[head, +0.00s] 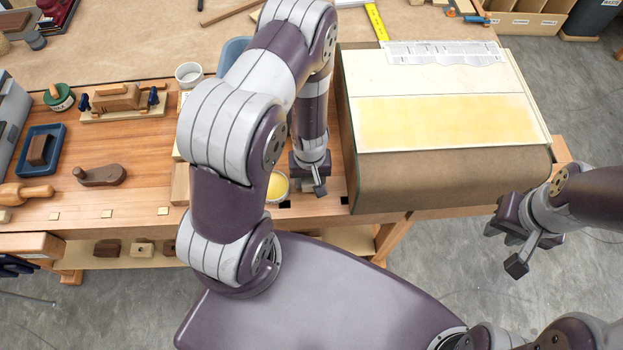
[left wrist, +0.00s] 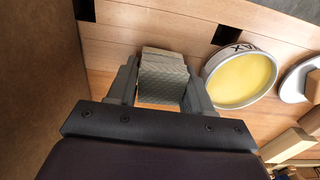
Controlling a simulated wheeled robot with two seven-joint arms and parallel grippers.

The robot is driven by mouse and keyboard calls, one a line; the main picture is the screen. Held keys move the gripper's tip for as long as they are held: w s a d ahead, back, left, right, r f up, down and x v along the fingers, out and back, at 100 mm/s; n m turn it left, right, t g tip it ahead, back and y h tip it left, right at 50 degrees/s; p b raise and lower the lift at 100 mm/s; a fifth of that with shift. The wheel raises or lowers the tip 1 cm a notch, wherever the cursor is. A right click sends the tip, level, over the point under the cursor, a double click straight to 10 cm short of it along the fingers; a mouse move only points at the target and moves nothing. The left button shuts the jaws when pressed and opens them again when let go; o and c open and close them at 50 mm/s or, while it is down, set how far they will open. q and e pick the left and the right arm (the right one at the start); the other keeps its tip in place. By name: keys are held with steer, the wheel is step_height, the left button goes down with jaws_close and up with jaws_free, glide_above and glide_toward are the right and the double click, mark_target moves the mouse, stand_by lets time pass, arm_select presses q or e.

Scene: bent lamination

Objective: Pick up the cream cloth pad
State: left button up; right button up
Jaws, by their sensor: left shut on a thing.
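The cream cloth pad (left wrist: 163,80) is a small block with a woven, greyish-cream face. In the left wrist view it sits between the two fingers of my left gripper (left wrist: 160,88), which is shut on it. In the head view my left gripper (head: 308,188) is low at the front edge of the bench, just right of the yellow wax tin, and the pad is hidden or too small to make out there. Whether the pad still touches the bench is unclear. My right gripper (head: 510,245) is off the bench at the right, its fingers apart and empty.
The round tin of yellow wax (head: 277,187) stands close beside the left gripper; it also shows in the left wrist view (left wrist: 240,80). The brown bent form with a pale yellow sheet (head: 440,120) stands close on the right.

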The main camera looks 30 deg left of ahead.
arm_select(q)
step_height(320, 180, up, 6)
steer(key=shift+r+p, duration=0.25)
steer(key=shift+p, duration=0.95)
steer(key=s+a+b, duration=0.2)
steer(key=a, duration=0.1)
steer(key=s+a+f+b, duration=0.1)
steer(key=a, duration=0.1)
steer(key=s+a, duration=0.2)
steer(key=a, duration=0.2)
steer(key=s+a, duration=0.5)
steer(key=a, duration=0.2)
steer(key=shift+s+a+r, duration=0.15)
steer(key=shift+a+r, duration=0.1)
steer(key=shift+a, duration=0.1)
